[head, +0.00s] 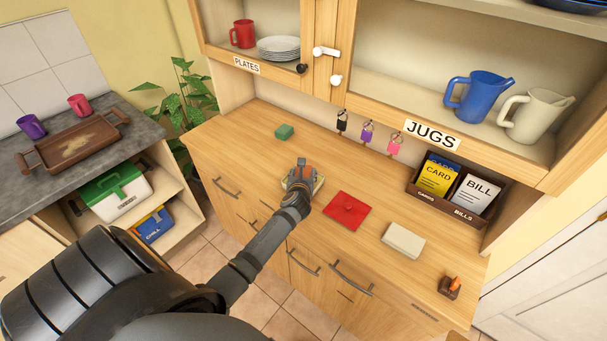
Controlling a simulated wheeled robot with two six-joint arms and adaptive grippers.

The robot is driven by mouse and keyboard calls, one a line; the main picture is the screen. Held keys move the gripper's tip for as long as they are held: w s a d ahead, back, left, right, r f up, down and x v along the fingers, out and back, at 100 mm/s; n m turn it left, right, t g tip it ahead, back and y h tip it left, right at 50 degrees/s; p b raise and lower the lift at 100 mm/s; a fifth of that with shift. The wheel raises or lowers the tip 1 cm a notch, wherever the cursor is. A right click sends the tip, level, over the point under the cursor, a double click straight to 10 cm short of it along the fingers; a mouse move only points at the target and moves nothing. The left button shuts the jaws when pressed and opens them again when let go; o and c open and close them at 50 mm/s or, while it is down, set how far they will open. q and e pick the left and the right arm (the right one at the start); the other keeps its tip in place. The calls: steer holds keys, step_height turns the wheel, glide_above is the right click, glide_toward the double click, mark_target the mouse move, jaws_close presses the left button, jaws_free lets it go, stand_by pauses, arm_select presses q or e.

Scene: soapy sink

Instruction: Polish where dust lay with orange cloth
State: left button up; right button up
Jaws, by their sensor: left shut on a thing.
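My left gripper (301,174) is over the wooden counter, left of the red square. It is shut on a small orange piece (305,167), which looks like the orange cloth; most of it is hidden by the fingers. A flat cream thing (319,184) shows under and beside the gripper; I cannot tell whether the cloth touches it. A pale, dusty-looking patch (76,145) lies on the brown tray (50,157) on the grey counter at left. No dust shows on the bare wood around the gripper. My right gripper is not in view.
On the wooden counter (240,150) are a green block (285,131), a red square (346,210), a white slab (404,240), a small brown holder (449,287) and a card box (450,203). Shelves with jugs (478,97) overhang the back.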

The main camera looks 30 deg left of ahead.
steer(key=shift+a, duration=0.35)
arm_select(q)
steer(key=shift+f, duration=0.25)
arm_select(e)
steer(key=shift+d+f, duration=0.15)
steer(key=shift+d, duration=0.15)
arm_select(q)
steer(key=shift+f+b, duration=0.3)
steer(key=shift+b, duration=0.05)
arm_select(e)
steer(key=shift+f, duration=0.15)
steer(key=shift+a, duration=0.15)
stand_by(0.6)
arm_select(q)
steer(key=shift+s+f+p, duration=0.15)
steer(key=shift+p, duration=0.15)
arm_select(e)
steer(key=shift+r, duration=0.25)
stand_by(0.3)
arm_select(q)
step_height(320, 180, up, 8)
steer(key=p, duration=0.8)
steer(key=shift+f, duration=0.35)
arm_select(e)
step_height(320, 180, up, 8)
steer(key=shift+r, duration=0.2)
